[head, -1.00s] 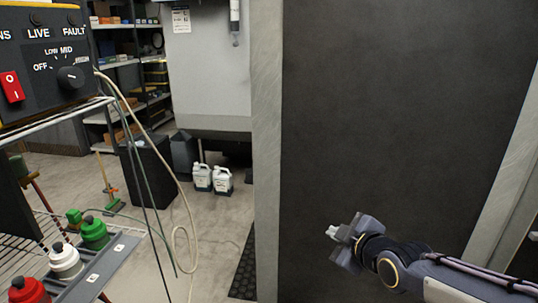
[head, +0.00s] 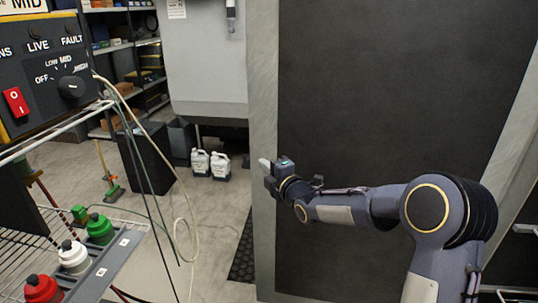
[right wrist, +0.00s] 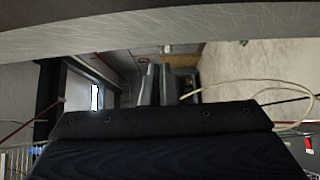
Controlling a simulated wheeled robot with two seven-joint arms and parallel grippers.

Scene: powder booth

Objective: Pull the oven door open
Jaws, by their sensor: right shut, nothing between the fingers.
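The oven door (head: 400,110) appears to be the large dark panel with a pale brushed-metal frame that fills the right half of the head view. My right gripper (head: 267,166) is shut and empty, in front of the panel's left frame strip in the head view. I cannot tell whether it touches the strip. In the right wrist view a brushed-metal edge (right wrist: 160,35) crosses the top, above the gripper. No door handle shows clearly. My left gripper is out of view.
A control box (head: 45,80) with a red switch and dial stands at the left. Below it, a wire rack and a grey strip (head: 115,265) hold red, white and green bottles. Cables hang beside them. White jugs (head: 210,164) stand on the open floor behind.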

